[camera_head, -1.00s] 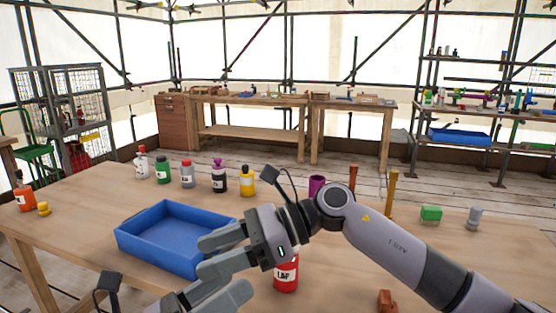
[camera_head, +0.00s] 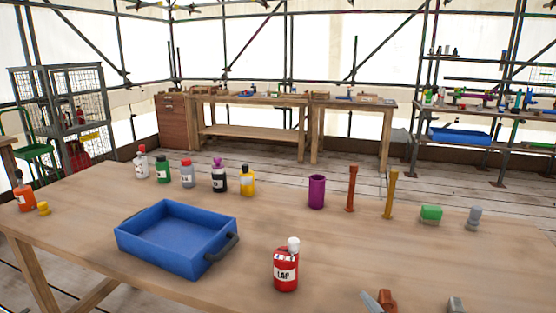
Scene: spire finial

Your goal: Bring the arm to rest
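The task names only an arm. Neither of my arms shows above the table now. A slim grey tip (camera_head: 370,302) at the bottom edge looks like a fingertip of my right gripper. The rest of that gripper is out of frame, so its opening cannot be told. My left gripper is not in view. A red bottle (camera_head: 286,270) labelled LAP, with a white cap, stands upright on the table. An empty blue tray (camera_head: 222,257) with dark handles lies to its left.
A row of bottles, including a yellow one (camera_head: 247,182), stands behind the tray. A purple cup (camera_head: 316,192), a brown post (camera_head: 351,188), an ochre post (camera_head: 391,195) and a green block (camera_head: 431,213) stand back right. A red-brown piece (camera_head: 387,299) and grey block (camera_head: 455,304) are at the front edge.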

